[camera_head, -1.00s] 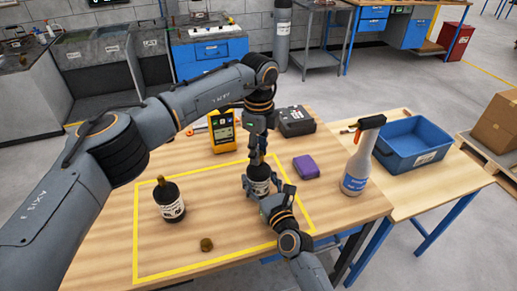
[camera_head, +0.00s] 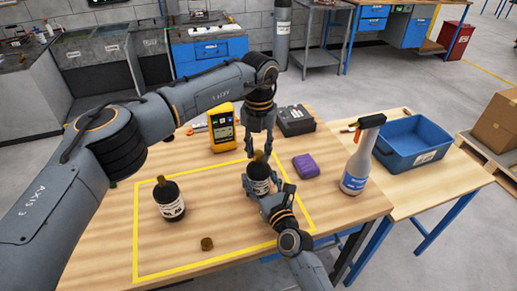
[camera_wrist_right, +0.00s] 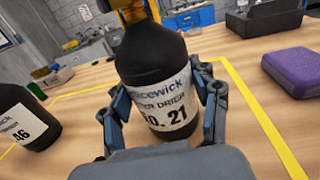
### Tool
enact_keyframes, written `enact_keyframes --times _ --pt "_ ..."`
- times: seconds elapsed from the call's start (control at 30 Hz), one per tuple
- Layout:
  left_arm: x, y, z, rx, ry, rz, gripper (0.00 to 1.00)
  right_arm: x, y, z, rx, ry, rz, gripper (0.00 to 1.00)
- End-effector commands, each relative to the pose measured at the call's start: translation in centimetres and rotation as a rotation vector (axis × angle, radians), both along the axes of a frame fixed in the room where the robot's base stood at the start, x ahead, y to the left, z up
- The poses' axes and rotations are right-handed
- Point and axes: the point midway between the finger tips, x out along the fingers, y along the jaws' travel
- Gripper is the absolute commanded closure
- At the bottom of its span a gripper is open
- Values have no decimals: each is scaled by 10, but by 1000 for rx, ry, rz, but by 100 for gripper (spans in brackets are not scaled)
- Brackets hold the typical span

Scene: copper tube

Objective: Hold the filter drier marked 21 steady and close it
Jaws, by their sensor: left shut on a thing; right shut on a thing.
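The filter drier marked 21 (camera_wrist_right: 158,85) is a dark bottle with a white label, standing on the table. It also shows in the head view (camera_head: 259,184). My right gripper (camera_head: 262,190) is shut around its body, one finger on each side in the right wrist view (camera_wrist_right: 165,110). A brown cap (camera_head: 258,156) is at the drier's top. My left gripper (camera_head: 259,152) points down from above, with its fingertips at this cap and shut on it. Whether the cap is fully seated cannot be told.
A second dark bottle marked 46 (camera_head: 169,203) stands left, and a loose brown cap (camera_head: 207,243) lies in front. A yellow meter (camera_head: 222,130), black case (camera_head: 295,121), purple pouch (camera_head: 305,166), spray bottle (camera_head: 359,160) and blue bin (camera_head: 412,140) stand behind and right.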

Motion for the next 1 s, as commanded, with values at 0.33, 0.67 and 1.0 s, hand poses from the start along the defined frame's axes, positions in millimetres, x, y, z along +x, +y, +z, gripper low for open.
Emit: enact_keyframes --times 0.33,0.67,1.0 --pt "0 0 0 -1 1 -685 100 0 0 -1 0 2 1 100" --pt "1 0 0 -1 2 -1318 100 0 1 -1 0 2 1 100" --pt "0 0 -1 -2 3 -1416 48 -1 1 -1 0 2 1 100"
